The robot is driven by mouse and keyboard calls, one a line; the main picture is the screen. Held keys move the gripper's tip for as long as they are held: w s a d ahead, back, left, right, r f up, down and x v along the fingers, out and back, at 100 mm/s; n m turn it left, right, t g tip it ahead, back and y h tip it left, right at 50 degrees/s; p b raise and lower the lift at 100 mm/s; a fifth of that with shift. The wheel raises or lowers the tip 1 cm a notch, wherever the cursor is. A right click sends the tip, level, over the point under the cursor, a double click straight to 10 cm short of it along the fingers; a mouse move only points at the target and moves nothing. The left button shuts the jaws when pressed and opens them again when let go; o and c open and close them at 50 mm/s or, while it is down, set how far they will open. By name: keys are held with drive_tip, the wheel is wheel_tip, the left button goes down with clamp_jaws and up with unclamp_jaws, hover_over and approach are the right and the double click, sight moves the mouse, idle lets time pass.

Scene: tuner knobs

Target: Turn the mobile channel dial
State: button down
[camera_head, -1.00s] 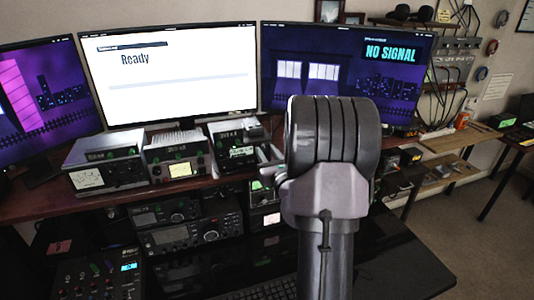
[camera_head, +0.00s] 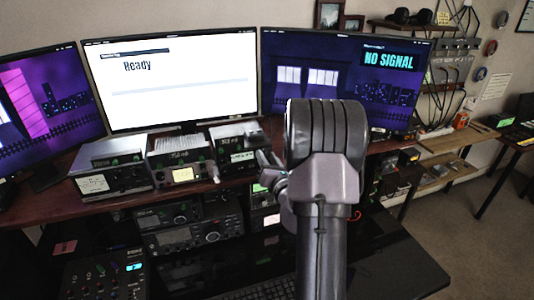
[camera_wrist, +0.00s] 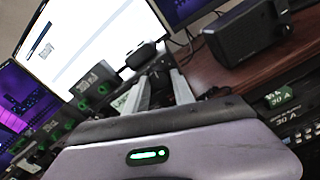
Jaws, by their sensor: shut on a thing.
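My gripper (camera_wrist: 160,92) shows in the wrist view as two pale fingers reaching forward to a dark radio part (camera_wrist: 141,55). They are shut on what appears to be the dial, which the fingers hide. In the head view my arm covers most of the gripper; a bit of it shows left of my forearm, beside the right-hand radio of the shelf row (camera_head: 235,155). The channel dial itself cannot be made out there. The right monitor (camera_head: 340,85) reads "NO SIGNAL" and the middle monitor (camera_head: 170,80) reads "Ready".
Two more radios (camera_head: 110,178) and (camera_head: 180,165) stand left on the brown shelf (camera_head: 30,207). Larger radios (camera_head: 190,237) sit below it, with a mixer-like box (camera_head: 105,277) at lower left. In the wrist view a black speaker-like box (camera_wrist: 247,33) stands right of the fingers.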

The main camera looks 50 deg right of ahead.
drive_tip(key=shift+m+p, duration=0.4)
drive_tip(key=shift+m, duration=0.2)
drive_tip(key=c, duration=1.1)
unclamp_jaws()
